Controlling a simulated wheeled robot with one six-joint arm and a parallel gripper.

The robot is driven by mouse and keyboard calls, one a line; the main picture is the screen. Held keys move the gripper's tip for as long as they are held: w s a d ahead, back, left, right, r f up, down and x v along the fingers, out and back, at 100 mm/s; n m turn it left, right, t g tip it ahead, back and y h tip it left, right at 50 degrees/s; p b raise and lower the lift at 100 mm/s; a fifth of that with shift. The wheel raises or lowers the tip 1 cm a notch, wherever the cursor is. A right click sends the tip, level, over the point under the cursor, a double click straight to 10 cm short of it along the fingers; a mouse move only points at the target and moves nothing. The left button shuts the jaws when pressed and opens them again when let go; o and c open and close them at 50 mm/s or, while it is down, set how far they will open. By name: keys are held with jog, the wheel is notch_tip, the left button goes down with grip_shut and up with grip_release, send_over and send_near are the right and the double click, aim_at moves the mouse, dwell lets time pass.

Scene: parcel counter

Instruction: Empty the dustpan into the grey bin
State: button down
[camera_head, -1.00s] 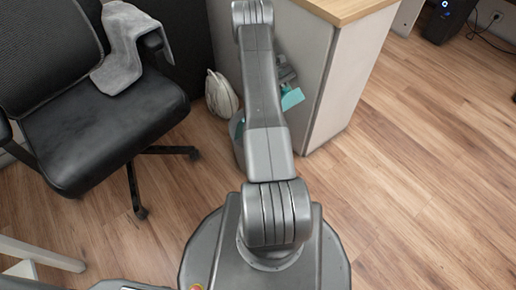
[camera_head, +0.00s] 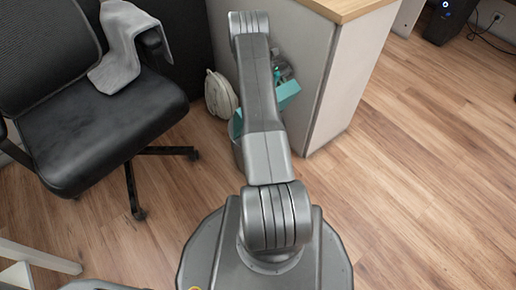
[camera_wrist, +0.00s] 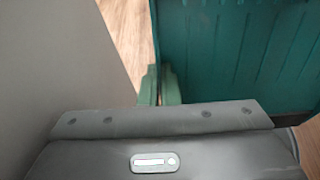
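The teal dustpan (camera_head: 288,94) shows on both sides of my forearm in the head view, beside the counter's side. In the wrist view its ribbed pan (camera_wrist: 235,50) fills the upper right and looks steeply tilted. My gripper (camera_wrist: 161,84) has its two green fingers close together at the pan's left edge and appears shut on the dustpan; the handle itself is hidden. No debris can be made out on the pan. The grey bin (camera_head: 237,150) stands on the floor, mostly hidden behind my arm, below the dustpan. Its inside is not visible.
The counter (camera_head: 325,85) stands close on the right of my gripper. A whitish bag (camera_head: 219,93) is on the floor left of the bin. A black office chair (camera_head: 110,125) with a grey cloth (camera_head: 122,45) stands at left. The floor (camera_head: 425,190) at right is clear.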

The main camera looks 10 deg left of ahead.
jog(key=shift+r+p, duration=0.8)
jog(key=shift+r, duration=0.55)
notch_tip(320, 180, down, 4)
jog(key=shift+r+b, duration=0.25)
jog(key=shift+b, duration=0.85)
jog(key=shift+r, duration=0.15)
